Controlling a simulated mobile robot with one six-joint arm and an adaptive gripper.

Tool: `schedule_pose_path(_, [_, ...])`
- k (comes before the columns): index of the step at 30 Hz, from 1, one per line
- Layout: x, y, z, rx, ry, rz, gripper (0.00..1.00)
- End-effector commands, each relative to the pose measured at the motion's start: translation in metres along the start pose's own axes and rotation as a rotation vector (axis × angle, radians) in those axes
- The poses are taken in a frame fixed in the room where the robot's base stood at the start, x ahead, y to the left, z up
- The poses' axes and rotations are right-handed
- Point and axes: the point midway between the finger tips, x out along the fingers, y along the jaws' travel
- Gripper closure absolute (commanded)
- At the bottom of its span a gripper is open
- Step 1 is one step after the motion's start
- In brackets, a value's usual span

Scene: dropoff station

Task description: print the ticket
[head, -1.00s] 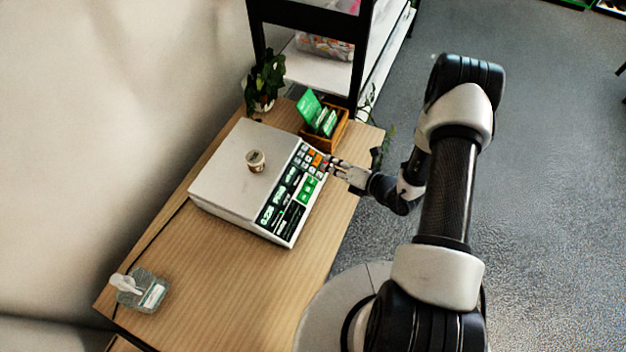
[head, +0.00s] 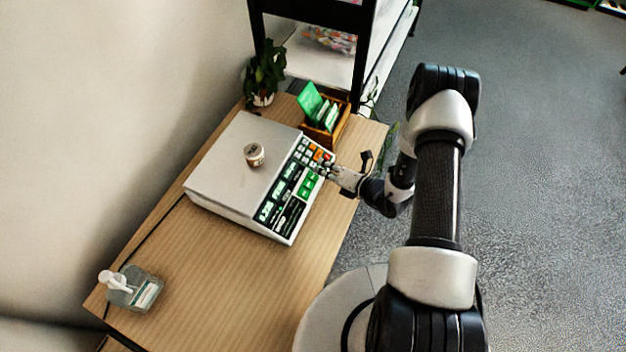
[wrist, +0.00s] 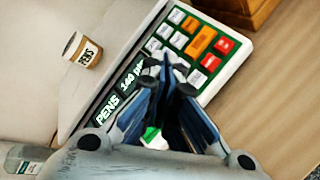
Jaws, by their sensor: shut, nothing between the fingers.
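A scale (head: 225,165) with a flat grey plate and a sloped keypad panel stands on the wooden table. A small jar (head: 254,154) with a pale lid stands on its plate; in the wrist view the jar (wrist: 84,50) has a label and brown contents. My gripper (head: 324,171) is shut and empty, with its fingertips over or at the keypad. In the wrist view the fingertips (wrist: 172,65) cover part of the keys. Orange, red and white keys (wrist: 201,40) show beyond them. The display (wrist: 118,98) reads "PENS" and a partly hidden number. I cannot tell whether the fingertips touch a key.
A wooden box with green cards (head: 324,118) stands behind the scale. A potted plant (head: 264,72) is at the back left. A pump bottle (head: 132,288) stands at the table's front left. The table (head: 235,275) is clear in front of the scale.

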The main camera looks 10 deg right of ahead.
Motion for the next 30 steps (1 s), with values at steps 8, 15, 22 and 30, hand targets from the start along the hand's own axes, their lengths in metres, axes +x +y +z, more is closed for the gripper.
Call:
schedule_pose_path(8, [0.0141,-0.0108,-0.0101,-0.001,-0.001,0.0,1.0])
schedule_pose_path(15, [0.0146,-0.0105,-0.0101,-0.001,-0.001,0.0,1.0])
schedule_pose_path(22, [0.0145,-0.0105,-0.0101,-0.001,-0.001,0.0,1.0])
schedule_pose_path(30, [0.0144,-0.0106,-0.0101,0.0,-0.001,0.0,1.0])
